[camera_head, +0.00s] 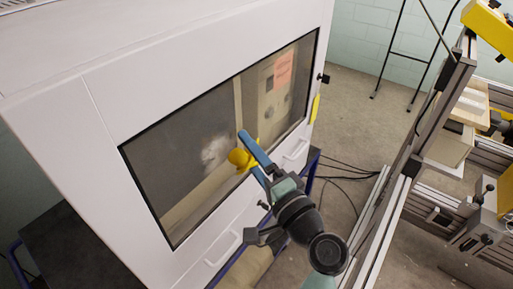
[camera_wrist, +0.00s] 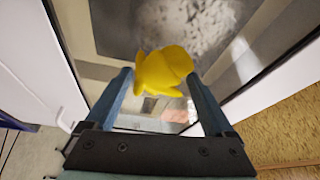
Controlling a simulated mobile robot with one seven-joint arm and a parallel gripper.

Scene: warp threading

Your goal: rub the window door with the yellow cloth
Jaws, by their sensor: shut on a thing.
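The yellow cloth (camera_head: 241,158) is bunched between the two blue fingers of my gripper (camera_head: 247,153), in front of the window door (camera_head: 180,185). The door is a dark glass pane in a white cabinet front. In the wrist view the cloth (camera_wrist: 165,72) sits at the tips of my gripper (camera_wrist: 160,80), with the glass (camera_wrist: 130,20) close behind it. I cannot tell for sure whether the cloth touches the glass. A pale, smeared patch (camera_head: 215,150) shows on the glass just left of the cloth.
The white cabinet (camera_head: 90,110) has handles (camera_head: 224,250) below the window. A yellow handle (camera_head: 315,109) sits at its right edge. A metal frame machine (camera_head: 410,160) stands at the right. Dark cables (camera_head: 345,170) lie on the floor between them.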

